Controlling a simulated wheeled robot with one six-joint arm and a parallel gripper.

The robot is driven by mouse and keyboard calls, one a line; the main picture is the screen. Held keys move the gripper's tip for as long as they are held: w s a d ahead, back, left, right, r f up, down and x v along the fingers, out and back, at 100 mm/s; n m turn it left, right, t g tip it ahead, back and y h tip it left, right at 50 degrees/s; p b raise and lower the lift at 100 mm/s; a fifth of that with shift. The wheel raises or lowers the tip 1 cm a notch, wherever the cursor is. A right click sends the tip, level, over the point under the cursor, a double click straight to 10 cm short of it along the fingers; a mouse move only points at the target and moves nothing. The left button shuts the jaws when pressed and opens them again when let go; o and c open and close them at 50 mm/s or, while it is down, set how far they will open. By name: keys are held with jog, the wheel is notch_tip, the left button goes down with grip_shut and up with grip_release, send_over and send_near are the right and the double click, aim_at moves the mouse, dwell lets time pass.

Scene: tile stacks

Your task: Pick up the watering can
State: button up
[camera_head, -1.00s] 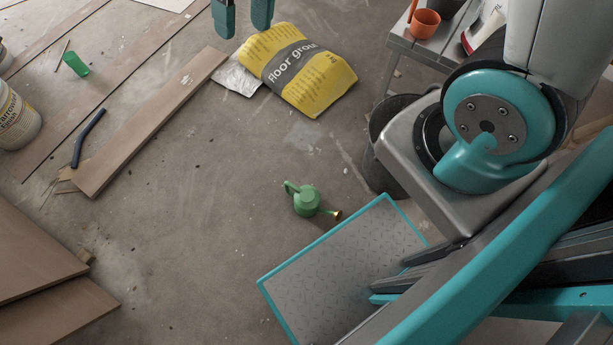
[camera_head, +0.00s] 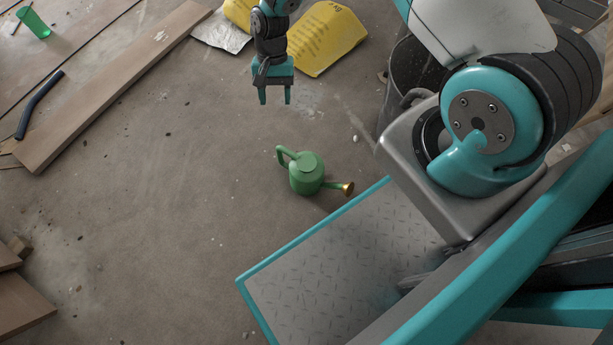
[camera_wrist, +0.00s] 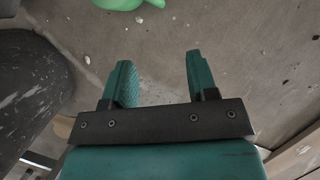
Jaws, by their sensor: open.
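The green watering can (camera_head: 307,175) stands upright on the concrete floor in the head view. Its handle points to the upper left and its spout, with a brass-coloured rose, to the lower right. My gripper (camera_head: 274,98) is open and empty, above the can in the picture and apart from it. In the wrist view, my gripper's two teal fingers (camera_wrist: 158,75) are spread with bare floor between them. Part of the green watering can (camera_wrist: 125,3) shows at the top edge there, cut off by the frame.
My base platform (camera_head: 340,265) lies just below the can. A dark bucket (camera_head: 412,75) stands to the upper right. A yellow floor grout bag (camera_head: 325,40) lies behind my gripper. A long plank (camera_head: 110,85) and a dark bent tube (camera_head: 38,103) lie at left. Floor left of the can is clear.

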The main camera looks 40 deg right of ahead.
aim_at(280, 150)
jog(key=b+x, duration=0.6)
jog(key=x, duration=0.3)
jog(key=b+x, duration=0.5)
jog(key=x, duration=0.4)
jog(key=shift+d+b, duration=0.25)
jog(key=shift+b, duration=0.1)
jog(key=shift+r, duration=0.1)
jog(key=shift+c, duration=0.4)
